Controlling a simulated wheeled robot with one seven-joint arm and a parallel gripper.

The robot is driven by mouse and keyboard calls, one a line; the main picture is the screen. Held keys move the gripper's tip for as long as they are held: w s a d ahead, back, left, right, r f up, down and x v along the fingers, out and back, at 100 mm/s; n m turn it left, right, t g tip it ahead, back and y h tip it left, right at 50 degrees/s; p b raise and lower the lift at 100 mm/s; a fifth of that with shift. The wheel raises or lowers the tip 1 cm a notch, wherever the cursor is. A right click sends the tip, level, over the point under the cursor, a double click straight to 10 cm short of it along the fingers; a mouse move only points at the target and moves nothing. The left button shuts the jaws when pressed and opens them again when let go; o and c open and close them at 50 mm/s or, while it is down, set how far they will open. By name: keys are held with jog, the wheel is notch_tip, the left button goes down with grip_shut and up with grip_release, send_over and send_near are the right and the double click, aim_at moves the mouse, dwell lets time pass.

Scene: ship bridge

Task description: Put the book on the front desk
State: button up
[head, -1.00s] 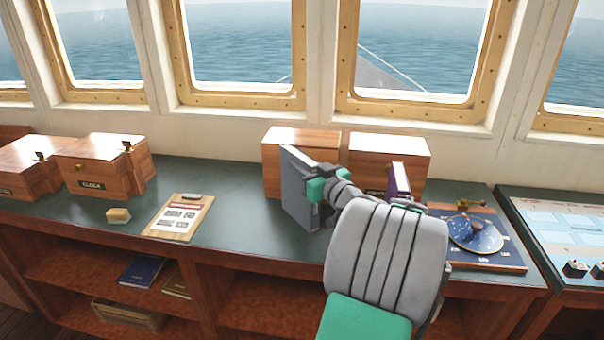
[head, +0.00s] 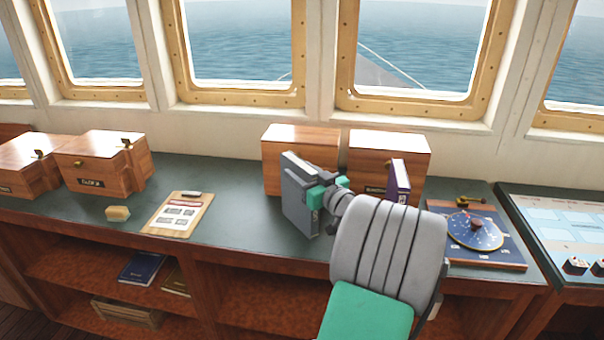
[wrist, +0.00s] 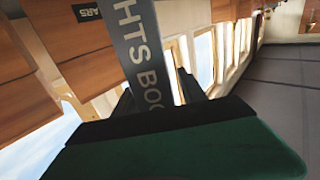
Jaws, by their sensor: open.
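A grey book (head: 298,208) stands upright on the green top of the front desk (head: 238,222), before a wooden box. My gripper (head: 312,188) is at the book's near right side and is open. In the wrist view the book's dark spine with large white letters (wrist: 142,50) rises between the dark fingers of my gripper (wrist: 155,92). Whether a finger touches the book I cannot tell. My arm hides part of the desk to the right of it.
A purple book (head: 399,182) stands upright to the right. Wooden boxes (head: 300,150) line the back; a clipboard (head: 178,215), a yellowish block (head: 118,213) and a blue dial instrument (head: 475,232) lie on the desk. A dark blue book (head: 142,268) is on the shelf below.

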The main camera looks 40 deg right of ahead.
jog(key=shift+r+p, duration=0.3)
jog(key=shift+p, duration=0.1)
jog(key=s+a+b, duration=0.1)
jog(key=s+b, duration=0.2)
jog(key=s, duration=0.9)
jog(key=shift+a+f, duration=0.15)
jog(key=shift+a, duration=0.1)
jog(key=shift+w, duration=0.1)
